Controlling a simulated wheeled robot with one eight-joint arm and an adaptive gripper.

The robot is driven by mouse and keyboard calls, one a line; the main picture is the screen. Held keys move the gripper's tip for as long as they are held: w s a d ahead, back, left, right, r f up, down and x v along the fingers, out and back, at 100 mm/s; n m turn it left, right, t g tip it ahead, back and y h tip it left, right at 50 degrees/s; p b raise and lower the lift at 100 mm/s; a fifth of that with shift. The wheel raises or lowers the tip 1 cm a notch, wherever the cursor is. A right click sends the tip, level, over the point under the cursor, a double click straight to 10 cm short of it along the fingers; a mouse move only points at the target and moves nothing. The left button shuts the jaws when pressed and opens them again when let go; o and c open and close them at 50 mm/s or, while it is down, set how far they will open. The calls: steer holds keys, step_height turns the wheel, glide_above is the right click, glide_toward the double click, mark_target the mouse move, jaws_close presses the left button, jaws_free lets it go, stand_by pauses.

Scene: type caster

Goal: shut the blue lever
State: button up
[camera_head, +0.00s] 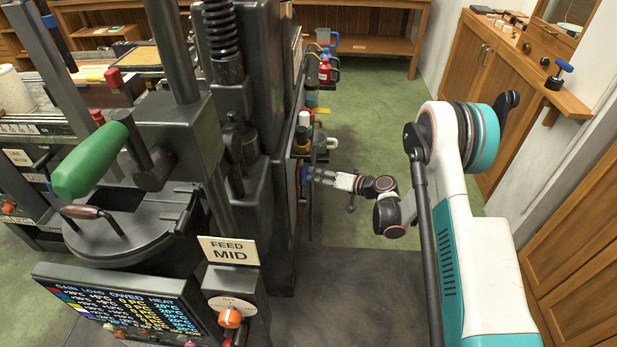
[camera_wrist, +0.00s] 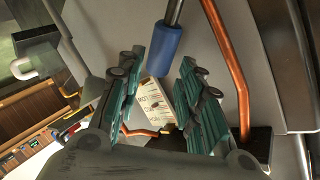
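The blue lever shows in the wrist view as a blue cylindrical grip (camera_wrist: 158,50) on a metal rod, at the top centre. In the head view a small bit of blue (camera_head: 304,175) shows on the side of the dark machine, right at my fingertips; most of the lever is hidden there. My gripper (camera_head: 312,176) reaches left to the machine's side. In the wrist view my gripper (camera_wrist: 158,72) has its two teal-padded fingers spread, with a clear gap. The blue grip lies at or just beyond the tips, between them in the picture; I cannot tell whether they touch.
Copper pipes (camera_wrist: 228,60) run close to the right finger. A white printed label (camera_wrist: 155,103) shows between the fingers. The large dark machine (camera_head: 270,120) stands left of my arm. Green floor (camera_head: 375,100) is clear behind it. Wooden cabinets (camera_head: 500,85) line the right wall.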

mark_target(303, 186)
steer(key=shift+b+x, duration=0.6)
steer(key=shift+x, duration=1.85)
jaws_close()
